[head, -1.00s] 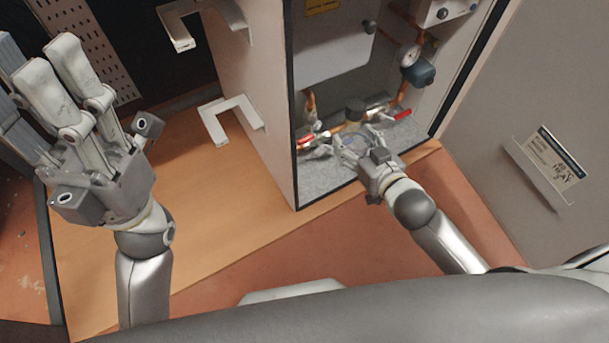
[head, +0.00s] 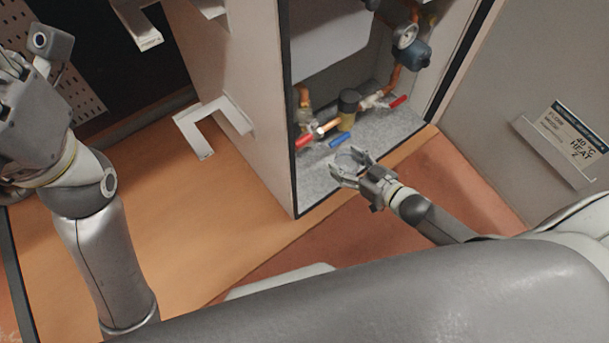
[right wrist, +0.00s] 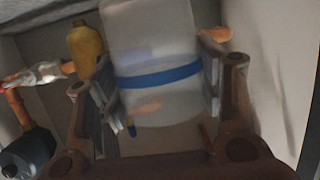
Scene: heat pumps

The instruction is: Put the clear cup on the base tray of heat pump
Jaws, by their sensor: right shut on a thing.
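The clear cup (right wrist: 150,80), see-through with a blue band, is between the two fingers of my right gripper (right wrist: 155,95) in the right wrist view. In the head view my right gripper (head: 347,163) is shut on the cup, which is faint there. It is at the front of the open heat pump cabinet, over the front part of the grey speckled base tray (head: 318,183). I cannot tell whether the cup touches the tray. My left gripper (head: 28,105) is at the left edge of the head view, its fingertips cut off.
Copper pipes with a red-handled valve (head: 308,141), a blue handle (head: 340,138) and a dark-capped brass fitting (head: 348,108) stand behind the cup. White brackets (head: 210,125) stick out from the cabinet's left side. A labelled grey panel (head: 565,140) is at right.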

